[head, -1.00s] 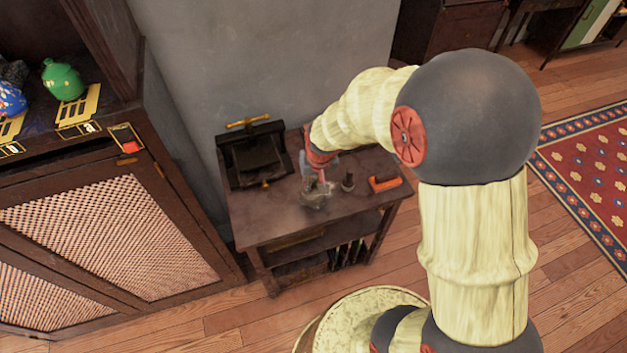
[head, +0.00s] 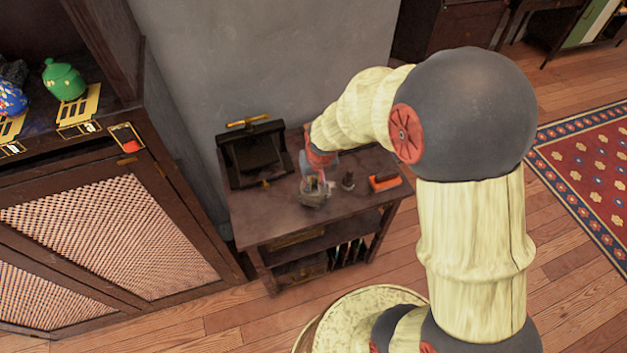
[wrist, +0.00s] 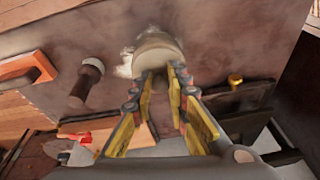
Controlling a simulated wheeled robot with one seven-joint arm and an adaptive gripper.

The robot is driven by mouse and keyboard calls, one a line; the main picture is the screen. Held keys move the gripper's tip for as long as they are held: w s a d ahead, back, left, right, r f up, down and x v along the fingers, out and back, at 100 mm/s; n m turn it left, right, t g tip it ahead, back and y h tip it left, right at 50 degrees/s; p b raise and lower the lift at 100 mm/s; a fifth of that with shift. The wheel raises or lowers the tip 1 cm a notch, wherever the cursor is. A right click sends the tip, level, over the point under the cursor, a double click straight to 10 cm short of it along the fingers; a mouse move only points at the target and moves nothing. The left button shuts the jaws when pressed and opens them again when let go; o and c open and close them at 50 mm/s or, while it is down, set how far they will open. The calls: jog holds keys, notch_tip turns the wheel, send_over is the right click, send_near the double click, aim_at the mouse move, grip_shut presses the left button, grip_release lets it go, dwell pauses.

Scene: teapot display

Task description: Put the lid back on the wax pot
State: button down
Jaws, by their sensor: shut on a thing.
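My gripper (head: 319,186) is low over the small side table (head: 262,222), at the wax pot (head: 314,201). In the wrist view, my gripper (wrist: 159,76) has its fingertips close together at a pale, rounded piece (wrist: 157,50), which appears to be the lid. The fingers cover its near side, so the grip itself is partly hidden. The pot is mostly hidden beneath this piece in the wrist view. I cannot tell whether the lid is seated on the rim or just above it.
A dark-handled stamp (wrist: 86,83) stands close beside the pot. An orange-handled tool (head: 384,183) lies near the table's right edge. A black press (head: 254,155) with brass parts stands at the left back, against the grey wall. The table's front left is clear.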

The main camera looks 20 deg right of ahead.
jog(key=c, duration=1.7)
grip_release()
jog(key=shift+o, duration=0.3)
jog(key=o, duration=0.4)
jog(key=shift+o, duration=0.4)
jog(key=shift+r, duration=0.1)
jog(key=shift+w+r+p+v, duration=0.1)
jog(key=shift+w+p+v, duration=0.15)
jog(key=shift+p+v, duration=0.75)
jog(key=shift+w+r+p+v, duration=0.1)
jog(key=shift+w+p+v, duration=0.2)
jog(key=shift+p+v, duration=0.75)
jog(key=shift+w+p+v, duration=0.25)
jog(key=shift+p+v, duration=0.4)
jog(key=shift+v, duration=0.65)
